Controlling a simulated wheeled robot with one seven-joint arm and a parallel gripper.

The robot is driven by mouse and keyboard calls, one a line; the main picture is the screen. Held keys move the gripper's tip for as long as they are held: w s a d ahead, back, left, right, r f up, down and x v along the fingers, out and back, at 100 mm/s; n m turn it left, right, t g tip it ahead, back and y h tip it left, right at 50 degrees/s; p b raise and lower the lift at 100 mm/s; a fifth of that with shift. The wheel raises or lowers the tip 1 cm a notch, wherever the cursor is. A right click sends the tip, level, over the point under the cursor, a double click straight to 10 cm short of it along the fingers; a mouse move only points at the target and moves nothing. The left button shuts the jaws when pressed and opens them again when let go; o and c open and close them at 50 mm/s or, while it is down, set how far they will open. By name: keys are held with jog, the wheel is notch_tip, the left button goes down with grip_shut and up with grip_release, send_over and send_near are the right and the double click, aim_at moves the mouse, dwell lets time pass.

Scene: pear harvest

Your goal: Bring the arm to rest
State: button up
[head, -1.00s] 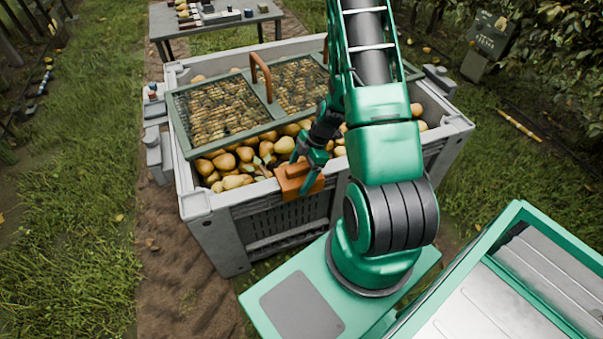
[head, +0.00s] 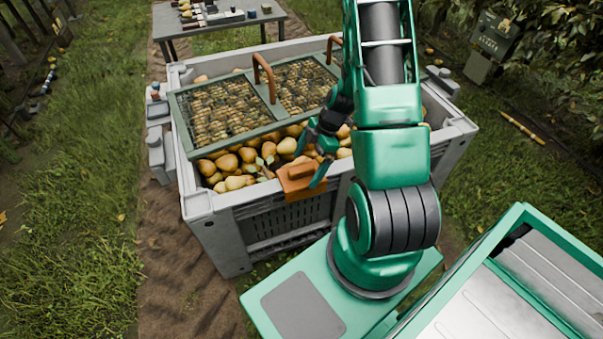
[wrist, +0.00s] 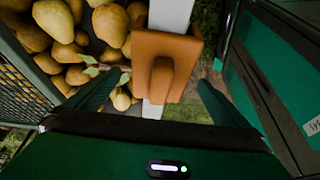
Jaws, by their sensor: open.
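My gripper (head: 307,166) is above the near rim of the grey pear bin, by an orange block-like piece with a raised grip (head: 298,182). In the wrist view the orange piece (wrist: 163,68) sits over the pale rim, beyond the spread fingers of my gripper (wrist: 155,95). The fingers are open and hold nothing. In the head view one finger overlaps the orange piece; whether they touch I cannot tell. My arm hides the bin's right part.
The grey bin (head: 212,204) is full of pears (head: 229,164). A green-framed mesh lid with brown handles (head: 225,138) lies across its back part. A table with small items (head: 215,22) stands behind. A grey post-like box (head: 492,45) stands at the right.

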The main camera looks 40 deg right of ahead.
jog(key=shift+v, duration=2.7)
jog(key=shift+r, duration=0.15)
jog(key=s+a+r+m+h, duration=0.1)
jog(key=s+r+m+h, duration=0.1)
jog(key=s+r+m, duration=0.7)
jog(key=s+a+r+m+g+h, duration=0.1)
jog(key=s+a+r+m+h, duration=0.1)
jog(key=s+r+m, duration=0.8)
notch_tip(320, 180, up, 7)
jog(key=shift+s+r+m, duration=0.1)
jog(key=shift+s+m, duration=0.1)
jog(key=shift+m, duration=0.9)
